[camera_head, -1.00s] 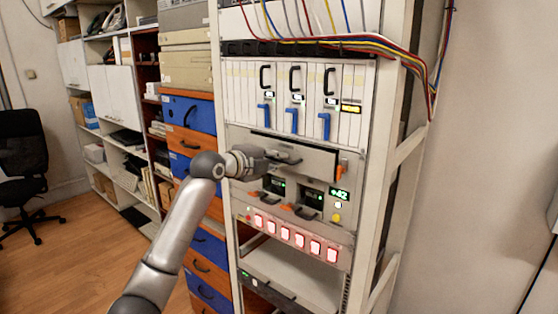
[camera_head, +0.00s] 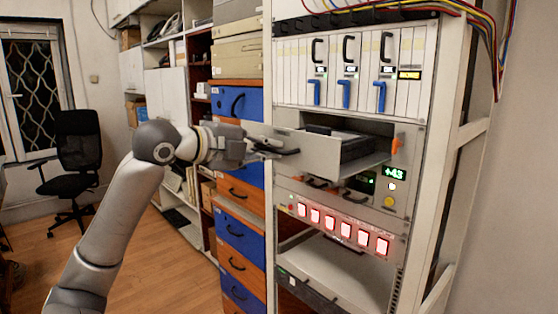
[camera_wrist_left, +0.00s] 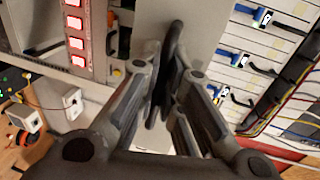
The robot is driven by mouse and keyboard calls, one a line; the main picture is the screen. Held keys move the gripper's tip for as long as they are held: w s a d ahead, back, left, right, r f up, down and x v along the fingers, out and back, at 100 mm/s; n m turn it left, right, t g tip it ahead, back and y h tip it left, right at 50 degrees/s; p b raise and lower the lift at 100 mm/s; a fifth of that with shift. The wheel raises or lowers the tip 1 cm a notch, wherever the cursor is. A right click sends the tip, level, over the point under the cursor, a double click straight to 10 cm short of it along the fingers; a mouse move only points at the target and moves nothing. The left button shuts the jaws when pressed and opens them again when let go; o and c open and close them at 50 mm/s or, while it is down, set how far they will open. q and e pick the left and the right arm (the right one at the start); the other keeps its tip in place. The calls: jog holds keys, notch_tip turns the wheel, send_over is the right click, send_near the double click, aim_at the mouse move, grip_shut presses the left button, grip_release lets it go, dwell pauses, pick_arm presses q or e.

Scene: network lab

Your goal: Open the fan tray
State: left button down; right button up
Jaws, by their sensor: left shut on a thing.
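The fan tray (camera_head: 362,160) is a light grey drawer in the rack's middle, below the row of white cards. It stands pulled out of its slot, and its dark inside shows from above. My left gripper (camera_head: 268,148) is at the left part of the tray's front, shut on its black handle (camera_head: 288,151). In the left wrist view the gripper (camera_wrist_left: 165,85) has its fingers on both sides of the dark handle (camera_wrist_left: 172,58), with the grey front panel (camera_wrist_left: 205,25) behind it. My right gripper is in neither view.
White cards (camera_head: 405,75) with black handles and blue levers sit above the tray. Below are dark modules, a display reading +43 (camera_head: 394,173) and a row of lit red switches (camera_head: 346,229). An orange latch (camera_head: 396,146) is right of the tray. Blue and orange drawers stand left.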

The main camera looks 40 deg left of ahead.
pick_arm(q)
jog(key=shift+s+f, duration=0.1)
jog(key=shift+s, duration=0.35)
jog(key=c, duration=1.6)
grip_release()
jog(key=shift+a, duration=0.1)
jog(key=v, duration=1.2)
jog(key=shift+a, duration=0.1)
